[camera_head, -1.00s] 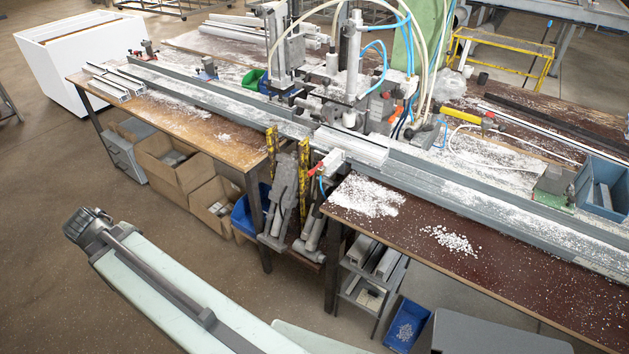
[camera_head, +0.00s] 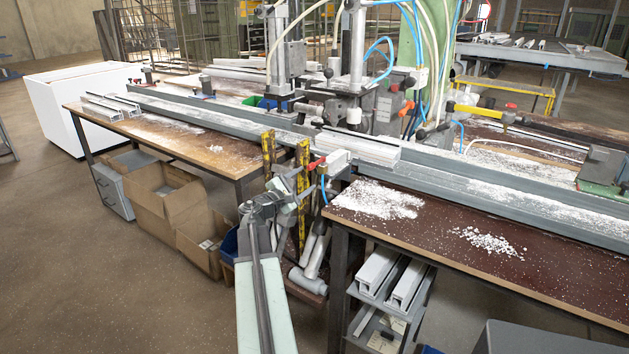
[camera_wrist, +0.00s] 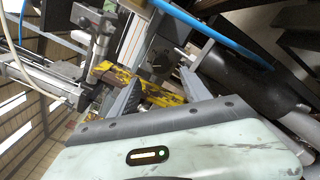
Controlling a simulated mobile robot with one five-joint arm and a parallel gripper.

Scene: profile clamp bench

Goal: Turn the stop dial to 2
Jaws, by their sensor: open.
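My gripper (camera_head: 284,186) is at the end of my raised arm, in front of the gap between the two bench tops, close to the yellow upright bars. In the wrist view my gripper (camera_wrist: 162,88) shows two grey fingers spread apart with nothing held between them. A dark round part (camera_wrist: 160,61) lies beyond the fingertips, but I cannot tell whether it is the stop dial. No dial numbers can be read in either view. A red-handled clamp (camera_head: 318,163) sits at the bench edge just right of my gripper.
The long grey profile rail (camera_head: 480,190) runs along the benches. Yellow bars (camera_head: 303,190) stand in the gap. Cardboard boxes (camera_head: 155,200) sit under the left bench. In the wrist view a black cylinder (camera_wrist: 245,85) and blue hose (camera_wrist: 215,35) are close by. Open floor is at lower left.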

